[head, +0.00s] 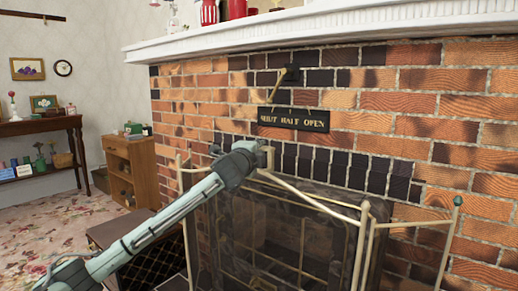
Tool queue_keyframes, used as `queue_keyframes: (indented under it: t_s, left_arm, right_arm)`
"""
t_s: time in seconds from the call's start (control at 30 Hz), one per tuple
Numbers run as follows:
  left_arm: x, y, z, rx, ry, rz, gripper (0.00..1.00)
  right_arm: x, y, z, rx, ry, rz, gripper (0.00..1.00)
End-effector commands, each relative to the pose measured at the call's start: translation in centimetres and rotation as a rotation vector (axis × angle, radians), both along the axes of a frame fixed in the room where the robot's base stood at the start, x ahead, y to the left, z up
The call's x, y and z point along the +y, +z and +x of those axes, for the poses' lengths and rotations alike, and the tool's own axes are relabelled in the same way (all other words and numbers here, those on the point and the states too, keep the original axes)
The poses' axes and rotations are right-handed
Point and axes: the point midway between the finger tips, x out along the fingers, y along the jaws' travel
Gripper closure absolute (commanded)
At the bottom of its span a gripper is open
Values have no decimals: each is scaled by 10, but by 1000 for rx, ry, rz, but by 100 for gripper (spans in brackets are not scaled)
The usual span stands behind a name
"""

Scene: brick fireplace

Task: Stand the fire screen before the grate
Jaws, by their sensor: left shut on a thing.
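The fire screen (312,200) has thin pale-brass rails and posts with see-through mesh panels. It stands in front of the dark fireplace opening, with side panels angled at left and right. Its lower edge is below the picture, so I cannot tell whether it touches the floor. My left gripper (266,157) is shut on the screen's top, near the upper left of the middle panel. The grate is not clear; only dark shapes show behind the mesh. My right gripper is not in view.
A brick wall surrounds the opening, with a "SHUT HALF OPEN" plate (293,119) and lever above. A white mantel (330,25) juts out overhead. A low dark stool or box (120,231) stands at left, before a wooden cabinet (131,168). Carpet (40,220) lies open at far left.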

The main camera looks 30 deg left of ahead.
Motion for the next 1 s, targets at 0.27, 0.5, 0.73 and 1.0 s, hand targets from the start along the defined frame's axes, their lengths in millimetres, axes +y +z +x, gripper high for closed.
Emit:
queue_keyframes:
  t_s: [0.27, 0.5, 0.73, 1.0]
  left_arm:
    - [0, 6, -1, -17, -1, 4, 100]
    - [0, 3, -1, -17, -1, 4, 100]
    - [0, 1, -1, -17, -1, 4, 100]
    - [0, 0, -1, -16, -1, 5, 100]
  right_arm:
    - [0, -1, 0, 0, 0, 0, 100]
    - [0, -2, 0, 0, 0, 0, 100]
    - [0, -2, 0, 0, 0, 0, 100]
    - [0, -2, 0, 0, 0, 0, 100]
